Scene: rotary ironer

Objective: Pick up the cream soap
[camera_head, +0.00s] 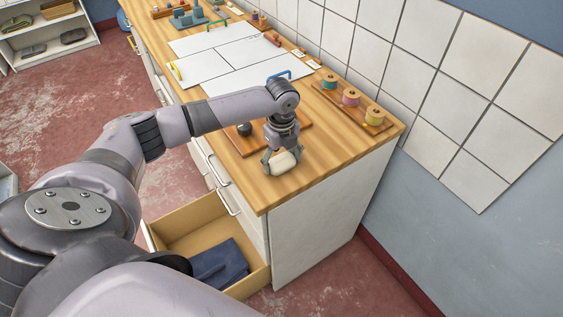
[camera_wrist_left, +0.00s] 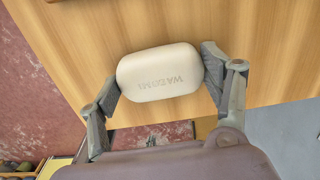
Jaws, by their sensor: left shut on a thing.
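The cream soap (camera_head: 281,163) is a rounded pale block at the near end of the wooden counter. It also shows in the left wrist view (camera_wrist_left: 160,73), with faint lettering on its face. My left gripper (camera_head: 282,160) points down over it, with one finger at each side. In the left wrist view the left gripper (camera_wrist_left: 160,85) is shut on the soap, pads against its two short ends. I cannot tell whether the soap touches the counter. My right gripper is not in view.
A wooden board (camera_head: 243,142) with a dark round knob lies beside the gripper. A rack of coloured spools (camera_head: 350,99) stands near the tiled wall. White panels (camera_head: 222,57) lie farther back. Below, an open drawer (camera_head: 196,222) holds dark blue cloth (camera_head: 220,264).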

